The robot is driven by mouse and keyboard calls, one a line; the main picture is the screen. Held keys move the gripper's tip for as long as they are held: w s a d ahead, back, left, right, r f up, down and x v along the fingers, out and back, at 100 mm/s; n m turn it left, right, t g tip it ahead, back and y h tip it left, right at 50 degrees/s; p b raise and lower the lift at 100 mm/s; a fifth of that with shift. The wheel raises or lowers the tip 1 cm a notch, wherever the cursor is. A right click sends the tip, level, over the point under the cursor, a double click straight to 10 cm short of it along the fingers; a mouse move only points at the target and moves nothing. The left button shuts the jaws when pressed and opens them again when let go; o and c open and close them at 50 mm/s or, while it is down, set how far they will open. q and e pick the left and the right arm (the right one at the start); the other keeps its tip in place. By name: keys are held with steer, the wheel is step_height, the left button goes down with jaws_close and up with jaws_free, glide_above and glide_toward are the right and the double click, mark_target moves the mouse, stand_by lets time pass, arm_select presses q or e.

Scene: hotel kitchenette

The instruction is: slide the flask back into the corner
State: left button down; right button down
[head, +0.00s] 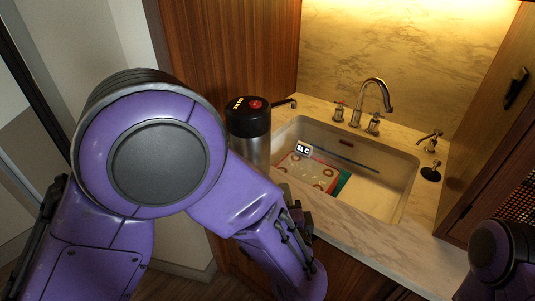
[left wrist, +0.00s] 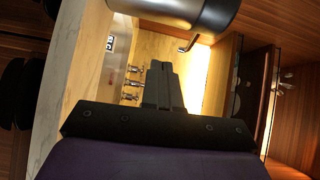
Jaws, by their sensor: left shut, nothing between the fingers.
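The flask (head: 248,132) has a black lid with a red button and a steel body. It stands upright on the counter, left of the sink and in front of the wood panel; my left arm hides its lower part. In the left wrist view its metal body (left wrist: 185,12) is cut off by the top edge. My left gripper (left wrist: 161,66) is shut and empty, its fingertips pointing toward the flask's side of the picture. I cannot tell whether they touch it. In the head view the gripper is mostly hidden behind my forearm. My right gripper is out of view.
The sink (head: 400,190) holds a flat patterned item (head: 308,170) and a small labelled block (head: 303,149). A tap (head: 372,95) with two handles stands behind it. A wood panel (head: 235,50) rises behind the flask. The marble counter's front strip (head: 350,222) is clear.

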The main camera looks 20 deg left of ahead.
arm_select(q)
steer(key=r, duration=0.1)
steer(key=p, duration=0.2)
glide_toward(265, 149)
steer(key=w+d, duration=0.2)
steer(key=w, duration=0.2)
steer(key=a, duration=0.1)
steer(key=w+a+p, duration=0.1)
steer(key=w+a, duration=0.1)
steer(key=a, duration=0.1)
steer(key=shift+p, duration=0.35)
steer(key=shift+w+a, duration=0.15)
steer(key=shift+a, duration=0.1)
steer(key=w+a, duration=0.4)
steer(key=a, duration=0.6)
steer(key=shift+a+p, duration=0.25)
steer(key=shift+p, duration=0.15)
steer(key=shift+w+r, duration=0.1)
